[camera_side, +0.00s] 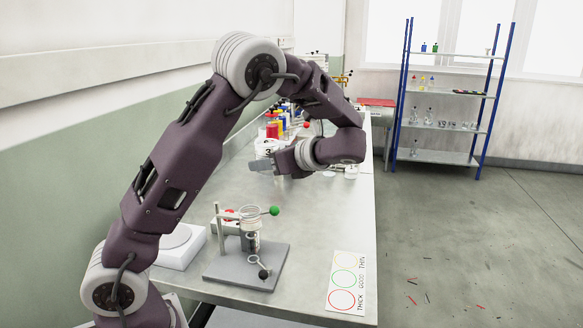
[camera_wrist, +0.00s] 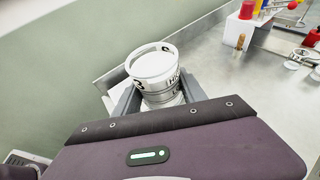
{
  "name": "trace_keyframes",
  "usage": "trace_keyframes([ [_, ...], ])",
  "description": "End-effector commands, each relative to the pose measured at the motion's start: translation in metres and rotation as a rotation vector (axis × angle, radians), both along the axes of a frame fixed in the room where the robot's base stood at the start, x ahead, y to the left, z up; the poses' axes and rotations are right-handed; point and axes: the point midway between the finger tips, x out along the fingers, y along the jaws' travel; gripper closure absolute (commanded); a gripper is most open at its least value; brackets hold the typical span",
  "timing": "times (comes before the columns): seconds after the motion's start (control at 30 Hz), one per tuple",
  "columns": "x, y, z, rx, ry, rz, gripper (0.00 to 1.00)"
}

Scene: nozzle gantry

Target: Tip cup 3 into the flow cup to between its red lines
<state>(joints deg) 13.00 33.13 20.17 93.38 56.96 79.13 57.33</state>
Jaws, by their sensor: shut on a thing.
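Cup 3 (camera_wrist: 155,68) is a pale cup with black lettering and a "3" on its side. In the wrist view it stands between the two fingers of my gripper (camera_wrist: 158,98), which is shut on it. In the side view cup 3 (camera_side: 266,147) looks upright at my gripper (camera_side: 272,165), partly hidden; I cannot tell its height over the bench. The flow cup (camera_side: 250,216) is a clear cup on a grey stand (camera_side: 247,268) nearer the camera, with a green ball-ended arm beside it. Its red lines are too small to make out.
A white flat-topped device (camera_side: 180,246) stands left of the flow cup stand. A card with three coloured rings (camera_side: 346,282) lies at the bench's front right. Red, yellow and blue containers (camera_side: 278,125) stand behind my gripper. Bare bench (camera_side: 330,220) lies between.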

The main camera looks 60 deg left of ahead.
Motion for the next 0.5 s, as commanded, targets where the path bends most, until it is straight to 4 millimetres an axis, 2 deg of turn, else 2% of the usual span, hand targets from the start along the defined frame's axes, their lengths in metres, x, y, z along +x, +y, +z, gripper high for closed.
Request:
trace_keyframes([
  [0.17, -0.019, 0.024, -0.003, 0.000, 0.003, 0.117, 0.90],
  [0.4, -0.018, 0.022, -0.042, 0.001, 0.004, 0.109, 0.90],
  [0.5, -0.018, 0.022, -0.050, 0.000, 0.003, 0.108, 0.90],
])
